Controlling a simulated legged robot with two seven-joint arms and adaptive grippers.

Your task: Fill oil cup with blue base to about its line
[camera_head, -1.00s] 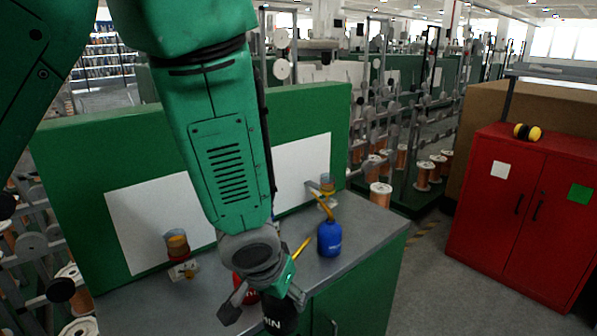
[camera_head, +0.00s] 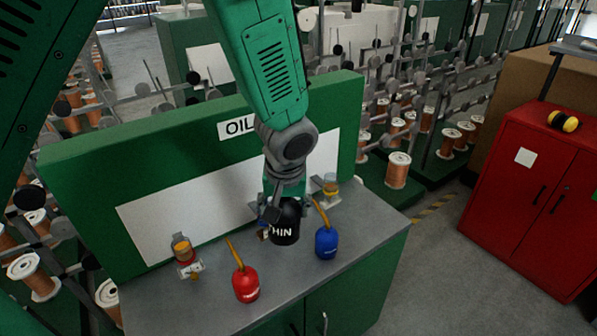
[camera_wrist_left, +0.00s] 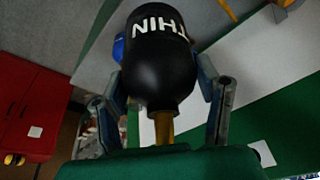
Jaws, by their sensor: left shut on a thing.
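My left gripper (camera_head: 285,204) is shut on the black oil can marked THIN (camera_head: 284,228). The can fills the middle of the left wrist view (camera_wrist_left: 160,75), between the two fingers, its yellow spout running toward the palm. In the head view its lettering reads upright and it is over the back of the bench, left of the blue can. An oil cup with amber liquid (camera_head: 331,183) stands at the back right, partly behind the blue can's spout; its base colour is too small to tell. Another amber oil cup (camera_head: 182,250) stands at the left. My right gripper is out of view.
A blue oil can (camera_head: 326,243) stands close right of the held can, its yellow spout angled up-left. A red oil can (camera_head: 245,285) stands at the front left. The grey bench top (camera_head: 355,270) has free room at the front right. A green panel (camera_head: 80,180) closes the back.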

